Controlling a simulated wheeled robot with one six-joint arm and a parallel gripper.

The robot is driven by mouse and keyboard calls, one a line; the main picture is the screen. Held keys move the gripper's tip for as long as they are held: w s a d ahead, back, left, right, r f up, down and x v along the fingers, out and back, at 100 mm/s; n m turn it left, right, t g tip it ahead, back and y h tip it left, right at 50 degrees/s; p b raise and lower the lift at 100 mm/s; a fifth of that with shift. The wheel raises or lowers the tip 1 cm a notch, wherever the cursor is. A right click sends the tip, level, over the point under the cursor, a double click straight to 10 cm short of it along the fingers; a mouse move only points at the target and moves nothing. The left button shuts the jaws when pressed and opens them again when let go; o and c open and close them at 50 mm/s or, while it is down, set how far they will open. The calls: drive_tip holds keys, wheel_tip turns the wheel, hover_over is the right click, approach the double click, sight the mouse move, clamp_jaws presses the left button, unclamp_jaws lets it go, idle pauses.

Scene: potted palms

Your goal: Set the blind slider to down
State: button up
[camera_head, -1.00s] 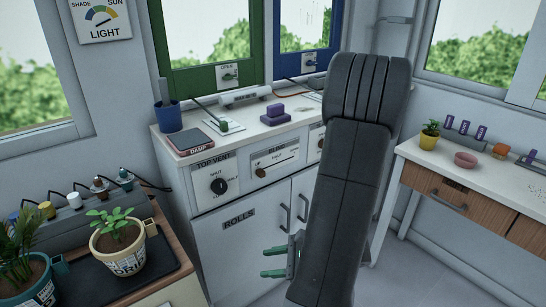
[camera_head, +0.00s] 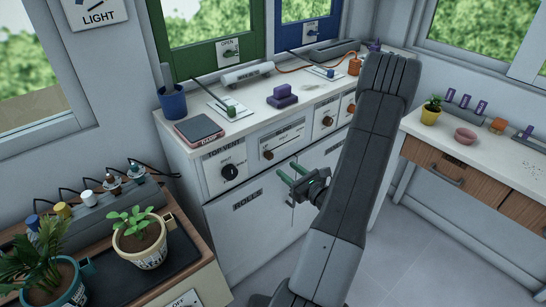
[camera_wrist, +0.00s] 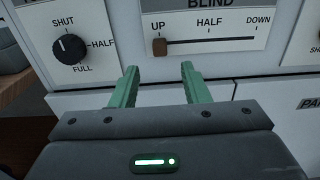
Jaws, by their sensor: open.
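The blind slider is a brown knob (camera_wrist: 160,47) on a dark horizontal track on a white panel (camera_wrist: 222,29) labelled UP, HALF and DOWN. The knob stands at the left end, under UP. In the head view the slider knob (camera_head: 268,155) is on the cabinet front, right of the top vent dial. My gripper (camera_wrist: 157,70) has two green fingers, spread apart with nothing between them. In the head view my gripper (camera_head: 281,172) is in front of the cabinet, below the slider panel and apart from the knob.
The top vent dial (camera_wrist: 69,47) is left of the slider. More knobs (camera_head: 327,122) are on the right. The counter above holds a purple block (camera_head: 283,97), a blue cup (camera_head: 173,103) and a dark pad (camera_head: 200,131). Potted plants (camera_head: 138,240) stand at lower left.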

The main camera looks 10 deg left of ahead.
sight(271, 157)
drive_tip(key=p+x, duration=0.1)
drive_tip(key=x, duration=0.7)
drive_tip(key=shift+w+a, duration=0.15)
drive_tip(key=shift+a, duration=0.05)
clamp_jaws()
